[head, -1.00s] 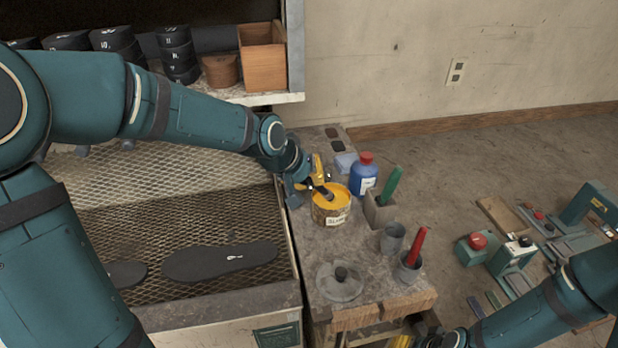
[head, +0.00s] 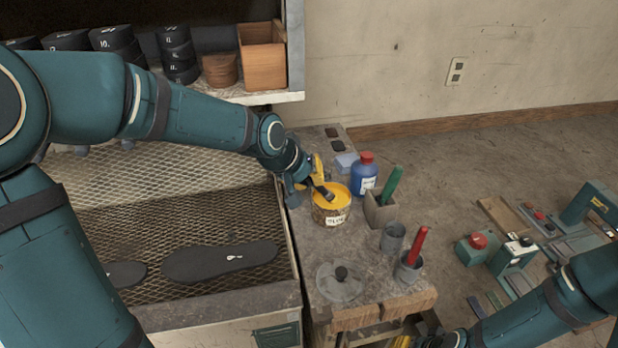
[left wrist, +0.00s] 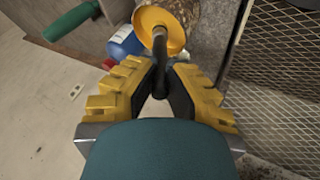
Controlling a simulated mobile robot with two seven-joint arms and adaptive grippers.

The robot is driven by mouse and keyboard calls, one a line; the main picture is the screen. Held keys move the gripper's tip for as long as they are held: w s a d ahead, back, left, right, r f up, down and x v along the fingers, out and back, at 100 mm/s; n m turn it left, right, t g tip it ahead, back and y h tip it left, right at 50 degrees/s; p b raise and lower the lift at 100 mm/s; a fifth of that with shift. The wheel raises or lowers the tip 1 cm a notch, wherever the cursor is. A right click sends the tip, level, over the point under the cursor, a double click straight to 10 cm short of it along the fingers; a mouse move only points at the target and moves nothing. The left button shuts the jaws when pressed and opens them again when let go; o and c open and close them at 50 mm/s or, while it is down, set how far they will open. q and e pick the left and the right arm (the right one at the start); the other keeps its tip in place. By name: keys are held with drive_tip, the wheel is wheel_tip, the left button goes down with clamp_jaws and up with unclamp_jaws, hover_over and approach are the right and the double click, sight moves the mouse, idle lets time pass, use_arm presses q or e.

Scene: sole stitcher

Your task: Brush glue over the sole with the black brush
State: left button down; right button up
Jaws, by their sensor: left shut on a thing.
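My left gripper (head: 312,180) is shut on the black brush (left wrist: 160,68), above the workbench. The brush also shows in the head view (head: 324,191). Its lower end reaches to the yellow glue in the open glue can (head: 330,211); how deep it sits is hidden. The can's yellow top also shows in the left wrist view (left wrist: 147,22). A dark sole (head: 221,262) lies flat on the mesh rack to the left, away from the gripper. Part of a second dark sole (head: 127,273) shows beside it. My right gripper (head: 425,341) is cut off at the bottom edge; its fingers are unclear.
The bench (head: 300,235) also holds a blue bottle (head: 364,176), a green-handled tool (head: 390,186), a grey cup (head: 392,238), a red-handled tool (head: 416,246) and a round lid (head: 340,284). The rack's metal rim (head: 288,240) stands between can and sole.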

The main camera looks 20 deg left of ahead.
use_arm(q)
drive_tip(key=shift+r+p, duration=2.4)
drive_tip(key=shift+r, duration=1.1)
